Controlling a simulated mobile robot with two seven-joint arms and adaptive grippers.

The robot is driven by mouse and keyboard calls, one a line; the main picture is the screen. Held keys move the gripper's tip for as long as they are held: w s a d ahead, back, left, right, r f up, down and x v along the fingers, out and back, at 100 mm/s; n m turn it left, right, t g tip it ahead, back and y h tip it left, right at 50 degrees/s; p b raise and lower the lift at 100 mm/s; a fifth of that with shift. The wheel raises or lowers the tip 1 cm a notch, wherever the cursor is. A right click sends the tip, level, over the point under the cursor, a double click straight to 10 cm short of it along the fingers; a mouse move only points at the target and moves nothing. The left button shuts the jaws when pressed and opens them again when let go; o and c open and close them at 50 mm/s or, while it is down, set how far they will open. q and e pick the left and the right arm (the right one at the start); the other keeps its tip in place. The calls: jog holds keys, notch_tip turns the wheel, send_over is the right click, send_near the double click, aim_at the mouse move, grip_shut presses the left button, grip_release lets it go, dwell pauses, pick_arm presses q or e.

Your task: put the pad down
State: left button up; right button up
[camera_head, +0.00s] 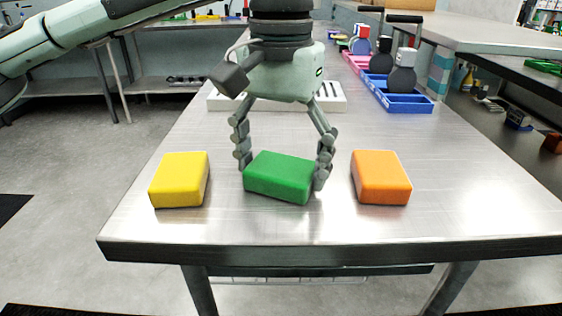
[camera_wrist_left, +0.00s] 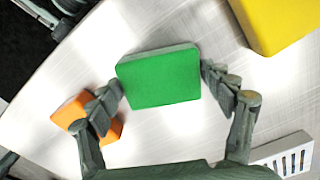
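A green pad (camera_head: 279,176) is near the front middle of the metal table, turned slightly, between a yellow pad (camera_head: 180,180) on the left and an orange pad (camera_head: 381,177) on the right. My left gripper (camera_head: 283,172) comes down from above with a finger against each end of the green pad. In the left wrist view the green pad (camera_wrist_left: 160,76) lies between both fingertips, which touch its two ends. The pad is at or close to the table top; I cannot tell whether its underside touches. My right gripper is not in view.
A white slotted rack (camera_head: 326,97) lies behind my left gripper. Blue trays (camera_head: 402,103) with dark-handled tools stand at the back right. The table (camera_head: 290,228) has bare strips along its front edge and its right side.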

aim_at(281, 167)
pick_arm(q)
jog(key=shift+o, duration=1.3)
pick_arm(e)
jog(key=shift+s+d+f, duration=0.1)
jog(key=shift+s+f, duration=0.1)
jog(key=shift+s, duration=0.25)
pick_arm(q)
notch_tip(281, 167, up, 12)
jog(key=shift+r+p, duration=0.2)
jog(key=shift+p, duration=0.1)
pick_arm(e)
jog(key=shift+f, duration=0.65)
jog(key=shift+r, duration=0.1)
